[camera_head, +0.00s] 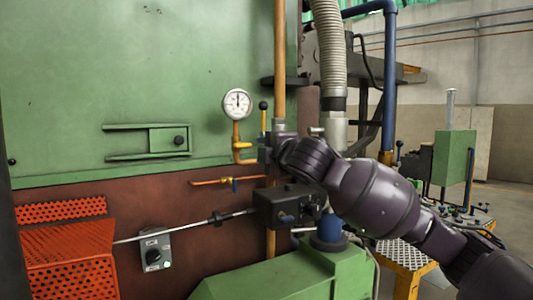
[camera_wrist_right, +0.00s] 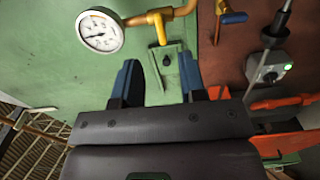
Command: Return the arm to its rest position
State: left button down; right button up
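My right arm (camera_head: 375,195) comes in from the right of the head view and stretches across to the furnace front. Its gripper (camera_wrist_right: 159,80) shows in the right wrist view with two blue-tipped fingers spread apart and nothing between them. Behind the gap is the green furnace wall with a small latch plate and dark knob. In the head view the hand end is dark, beside the orange pipe and below right of the pressure gauge (camera_head: 237,104); its fingers are hard to make out there. My left gripper is not in view.
The green furnace panel (camera_head: 80,80) fills the left. A black valve block (camera_head: 288,206) and a green machine housing (camera_head: 290,278) lie close below my right arm. An orange perforated guard (camera_head: 70,260) and a switch box (camera_head: 155,250) sit lower left. Open floor shows at far right.

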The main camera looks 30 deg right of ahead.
dwell(0.6)
jog(key=s+a+f+m+y, duration=0.2)
jog(key=a+f+m, duration=0.2)
jog(key=f, duration=1.2)
jog(key=s+a+f+m+y, duration=0.1)
jog(key=a+f+m+y, duration=0.25)
jog(key=f, duration=1.15)
jog(key=s+a+f+m+g+h, duration=0.1)
jog(key=s+f+m+g+h, duration=0.3)
jog(key=s+f, duration=2.3)
notch_tip(320, 180, down, 3)
jog(key=m+g, duration=0.2)
jog(key=m, duration=0.2)
jog(key=shift+s+f+m+h, duration=0.2)
jog(key=shift+s+m+h, duration=0.1)
jog(key=shift+m+h, duration=0.05)
